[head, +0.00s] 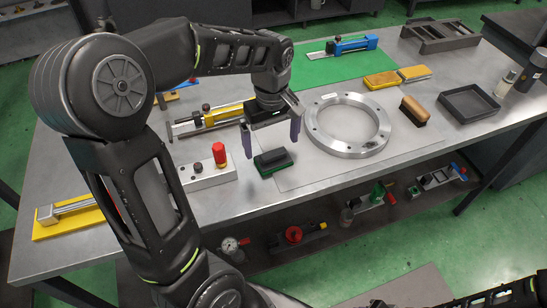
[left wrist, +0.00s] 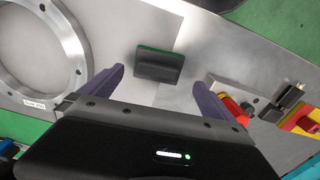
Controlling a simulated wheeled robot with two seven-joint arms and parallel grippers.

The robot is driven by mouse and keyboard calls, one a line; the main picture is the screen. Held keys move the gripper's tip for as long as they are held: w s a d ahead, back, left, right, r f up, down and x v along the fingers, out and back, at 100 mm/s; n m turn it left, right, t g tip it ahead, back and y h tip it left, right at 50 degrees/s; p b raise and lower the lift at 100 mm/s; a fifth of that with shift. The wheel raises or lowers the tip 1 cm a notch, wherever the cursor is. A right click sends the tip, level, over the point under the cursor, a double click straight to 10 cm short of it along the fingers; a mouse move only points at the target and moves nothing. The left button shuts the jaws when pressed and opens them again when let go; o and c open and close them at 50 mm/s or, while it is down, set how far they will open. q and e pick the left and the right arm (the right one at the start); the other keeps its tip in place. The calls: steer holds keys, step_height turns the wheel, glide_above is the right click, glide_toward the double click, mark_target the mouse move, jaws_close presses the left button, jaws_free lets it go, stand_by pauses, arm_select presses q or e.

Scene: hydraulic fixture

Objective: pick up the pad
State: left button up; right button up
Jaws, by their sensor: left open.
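The pad (head: 273,161) is a small dark block with a green edge. It lies flat on the metal table, left of and in front of the large metal ring. It also shows in the left wrist view (left wrist: 160,66), upper middle, just beyond my fingertips. My left gripper (head: 270,139) is open and empty, its purple fingers spread and pointing down, above and slightly behind the pad in the head view. In the left wrist view the fingers (left wrist: 159,80) stand either side of the pad's line, apart from it. My right gripper is not seen.
The metal ring (head: 347,124) lies to the right of the pad. A block with a red knob (head: 219,154) stands to its left, and a yellow-handled clamp (head: 222,115) lies behind. A brush (head: 414,111) and dark tray (head: 469,103) are farther right. The table in front is bare.

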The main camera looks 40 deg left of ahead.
mark_target(273, 153)
arm_select(q)
steer(key=f, duration=0.2)
steer(key=f+p, duration=0.1)
steer(key=f, duration=0.2)
steer(key=shift+w+d+f, duration=0.1)
steer(key=shift+d, duration=0.1)
steer(key=shift+c, duration=0.2)
stand_by(0.4)
steer(key=c, duration=1.3)
step_height(273, 153, up, 10)
steer(key=shift+r+b, duration=0.1)
steer(key=shift+b, duration=0.3)
